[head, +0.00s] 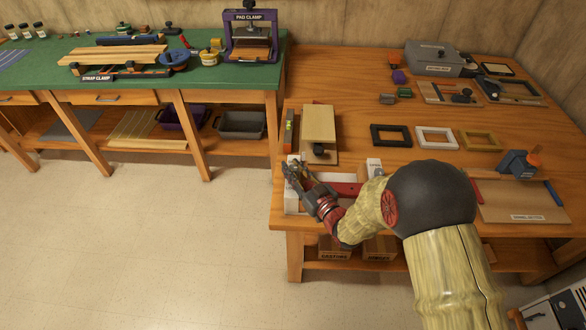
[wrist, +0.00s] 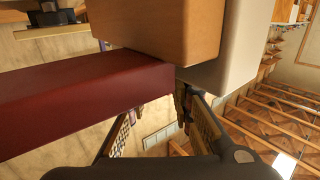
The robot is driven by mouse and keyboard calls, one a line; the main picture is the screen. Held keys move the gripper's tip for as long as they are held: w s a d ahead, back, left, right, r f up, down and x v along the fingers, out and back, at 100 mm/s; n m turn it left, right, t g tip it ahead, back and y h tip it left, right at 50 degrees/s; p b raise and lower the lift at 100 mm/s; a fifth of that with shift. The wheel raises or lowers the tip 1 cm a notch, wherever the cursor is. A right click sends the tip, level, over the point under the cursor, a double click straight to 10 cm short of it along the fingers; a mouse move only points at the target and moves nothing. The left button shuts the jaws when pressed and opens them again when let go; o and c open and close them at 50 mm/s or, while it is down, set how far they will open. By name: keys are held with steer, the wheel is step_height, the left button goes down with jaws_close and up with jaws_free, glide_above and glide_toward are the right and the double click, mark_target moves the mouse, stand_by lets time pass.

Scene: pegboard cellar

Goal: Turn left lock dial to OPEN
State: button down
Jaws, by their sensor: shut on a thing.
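My gripper (head: 297,176) is at the front left corner of the right workbench, against the left end of a white-ended fixture with a dark red bar (head: 346,188). In the wrist view, the red bar (wrist: 85,95) crosses in front of my fingers (wrist: 160,113), beside an orange-brown block (wrist: 180,25) and a pale post (wrist: 236,50). The fingertips are partly hidden behind the bar. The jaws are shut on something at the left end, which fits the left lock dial. The dial's face, pointer and OPEN mark are not visible. A white labelled block (head: 374,167) stands at the fixture's right end.
A board with a dark knob (head: 319,128) lies just behind the fixture. Black (head: 391,136), white (head: 437,138) and yellow (head: 479,140) frames lie farther right. The floor left of the workbench is clear.

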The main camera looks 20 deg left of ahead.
steer(key=shift+w+n+g+y, duration=0.1)
steer(key=shift+n+g+y, duration=0.85)
steer(key=shift+g, duration=0.45)
steer(key=shift+n+g+y, duration=0.75)
steer(key=shift+n+g, duration=0.4)
steer(key=shift+g, duration=0.25)
steer(key=c, duration=1.5)
jaws_free()
steer(key=shift+c, duration=0.2)
steer(key=v, duration=1.2)
steer(key=shift+w, duration=0.1)
